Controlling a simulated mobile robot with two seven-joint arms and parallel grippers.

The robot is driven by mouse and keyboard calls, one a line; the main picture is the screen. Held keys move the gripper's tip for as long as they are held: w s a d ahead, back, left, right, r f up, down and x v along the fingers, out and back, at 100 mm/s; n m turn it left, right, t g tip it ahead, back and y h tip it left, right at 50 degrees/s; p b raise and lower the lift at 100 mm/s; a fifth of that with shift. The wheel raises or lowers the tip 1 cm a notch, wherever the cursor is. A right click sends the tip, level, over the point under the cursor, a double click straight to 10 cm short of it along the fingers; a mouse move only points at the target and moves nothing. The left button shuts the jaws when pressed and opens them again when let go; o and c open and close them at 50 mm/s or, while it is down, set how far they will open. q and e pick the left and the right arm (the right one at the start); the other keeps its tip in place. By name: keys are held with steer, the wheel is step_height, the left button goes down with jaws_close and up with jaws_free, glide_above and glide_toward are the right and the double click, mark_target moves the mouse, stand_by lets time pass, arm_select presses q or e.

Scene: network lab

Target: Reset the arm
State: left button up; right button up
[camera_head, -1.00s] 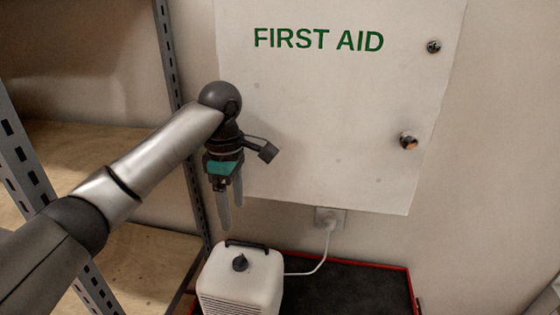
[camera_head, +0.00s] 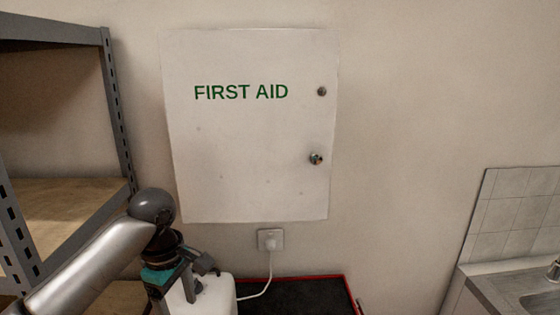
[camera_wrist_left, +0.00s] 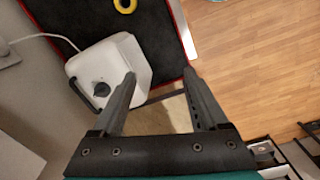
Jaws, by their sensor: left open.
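My left arm comes in from the lower left of the head view, with its wrist bent downward. My left gripper (camera_wrist_left: 160,74) is open and empty in the left wrist view, its two fingers spread apart. In the head view the left gripper is at the bottom edge, in front of a white box-shaped appliance (camera_head: 222,292), and its fingertips are hard to make out. The appliance, with a black knob and handle, lies beyond the left finger in the wrist view (camera_wrist_left: 128,58). My right gripper is not in view.
A closed first aid cabinet (camera_head: 250,150) hangs on the wall above a plugged socket (camera_head: 270,238). A grey shelf rack (camera_head: 118,110) stands left. A red-edged black surface (camera_head: 300,296) holds the appliance. A sink (camera_head: 540,301) is at right. Wooden floor (camera_wrist_left: 250,60) shows clear.

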arm_select(q)
steer(key=s+d+f+m+t+h, duration=0.2)
steer(key=s+d+f+m, duration=0.6)
steer(key=s+f+m, duration=0.25)
steer(key=s+a+f+m+t+y, duration=0.1)
steer(key=s+a+m, duration=0.2)
steer(key=s, duration=0.4)
steer(key=s+a+f+m+y, duration=0.1)
steer(key=s+a+f+m, duration=0.15)
steer(key=s, duration=0.35)
step_height(320, 180, down, 35)
steer(key=s+m+g+b, duration=0.1)
steer(key=s+b, duration=0.2)
steer(key=b, duration=1)
steer(key=s+a+f+b, duration=0.1)
steer(key=s+f+b, duration=0.2)
steer(key=s+f, duration=0.2)
steer(key=s+a+f+g+b, duration=0.1)
steer(key=s+f+b, duration=0.3)
steer(key=f, duration=0.7)
steer(key=s+f+b, duration=0.3)
steer(key=s+f, duration=0.2)
steer(key=f, duration=0.3)
steer(key=shift+s+a+b, duration=0.35)
steer(key=shift+a, duration=0.05)
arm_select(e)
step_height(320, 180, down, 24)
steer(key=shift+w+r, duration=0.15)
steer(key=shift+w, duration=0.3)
